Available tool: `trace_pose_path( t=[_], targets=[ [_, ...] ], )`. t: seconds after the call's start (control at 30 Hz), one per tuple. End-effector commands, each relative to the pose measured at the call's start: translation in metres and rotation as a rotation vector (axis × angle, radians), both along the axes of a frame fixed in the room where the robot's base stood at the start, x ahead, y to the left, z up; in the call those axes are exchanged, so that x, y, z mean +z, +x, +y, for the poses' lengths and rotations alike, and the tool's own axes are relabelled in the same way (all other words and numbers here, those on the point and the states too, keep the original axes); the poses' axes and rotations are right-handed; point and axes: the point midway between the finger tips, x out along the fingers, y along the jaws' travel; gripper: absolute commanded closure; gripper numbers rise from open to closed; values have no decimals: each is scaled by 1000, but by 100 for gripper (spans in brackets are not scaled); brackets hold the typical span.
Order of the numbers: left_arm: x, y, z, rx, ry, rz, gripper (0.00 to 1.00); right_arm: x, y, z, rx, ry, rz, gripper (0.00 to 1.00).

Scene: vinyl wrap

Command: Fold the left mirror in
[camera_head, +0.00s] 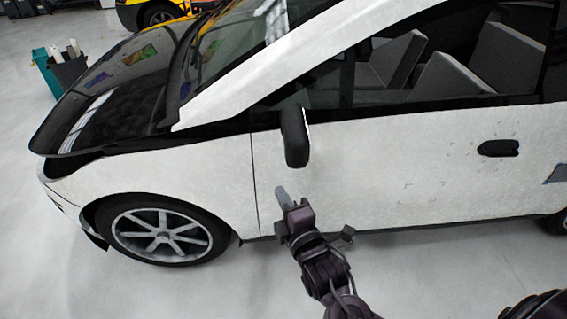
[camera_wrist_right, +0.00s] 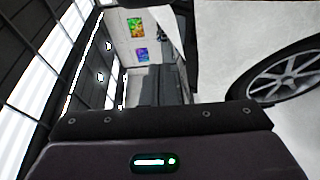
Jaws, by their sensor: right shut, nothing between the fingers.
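The left mirror (camera_head: 295,136) is a black, upright housing at the front corner of the side window of a white car (camera_head: 390,155). It appears to stand out from the door. My right gripper (camera_head: 281,194) is shut and empty, below the mirror and slightly to its left in the head view. A visible gap separates the fingertips from the mirror in that picture; the depth between them is hard to judge. In the right wrist view I cannot clearly make out the mirror. My left gripper is not in view.
The front wheel (camera_head: 162,235) is left of my right arm; a wheel also shows in the right wrist view (camera_wrist_right: 285,82). The door handle (camera_head: 498,148) is to the right. The grey floor (camera_head: 440,280) beside the car is clear. Bins (camera_head: 68,72) stand at the far left.

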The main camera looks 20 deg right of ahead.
Motion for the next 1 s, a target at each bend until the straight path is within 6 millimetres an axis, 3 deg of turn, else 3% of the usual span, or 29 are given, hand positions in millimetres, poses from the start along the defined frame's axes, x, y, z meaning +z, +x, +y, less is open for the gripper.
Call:
trace_pose_path(
  t=[0.1, 0.47, 0.67, 1.0],
  targets=[
    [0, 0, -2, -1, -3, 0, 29, 9, -2, 1, 3, -9, -15, 100],
    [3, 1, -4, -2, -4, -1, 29, 9, 3, 1, 1, -9, -14, 100],
    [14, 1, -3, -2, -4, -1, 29, 13, 33, 3, 0, -9, -16, 100],
    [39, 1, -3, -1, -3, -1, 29, 12, 102, 4, 0, -9, -11, 100]
  ],
)
